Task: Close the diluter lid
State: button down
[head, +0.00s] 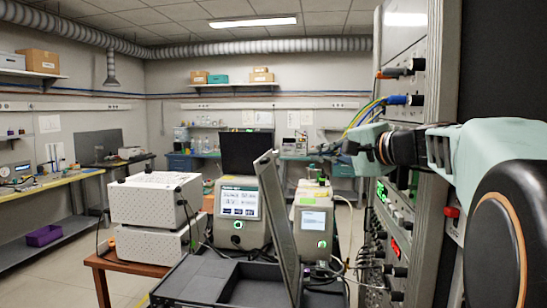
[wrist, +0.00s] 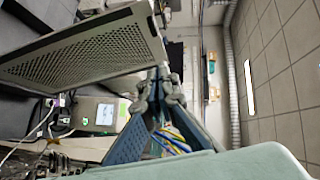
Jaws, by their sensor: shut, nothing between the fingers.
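The diluter lid (head: 283,225) is a grey panel standing open, nearly upright, on the right part of the black diluter case (head: 205,282). In the wrist view the lid (wrist: 88,50) is a perforated grey plate at upper left. My gripper (wrist: 160,76) is shut and empty, with its fingertips close to the lid's edge. I cannot tell whether they touch.
White boxes (head: 155,200) sit on a wooden table at left. Two instruments with screens, one at centre (head: 240,210) and one at right (head: 312,220), stand behind the lid. A tall rack (head: 405,190) with cables and knobs is close on the right. Floor is free at left.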

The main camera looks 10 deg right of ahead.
jog(key=s+a+p+x, duration=0.1)
jog(key=a+p+x, duration=0.1)
jog(key=x, duration=1.1)
jog(key=shift+s+a+f+p, duration=0.2)
jog(key=shift+a+p, duration=0.05)
jog(key=shift+p, duration=0.15)
jog(key=shift+a, duration=0.1)
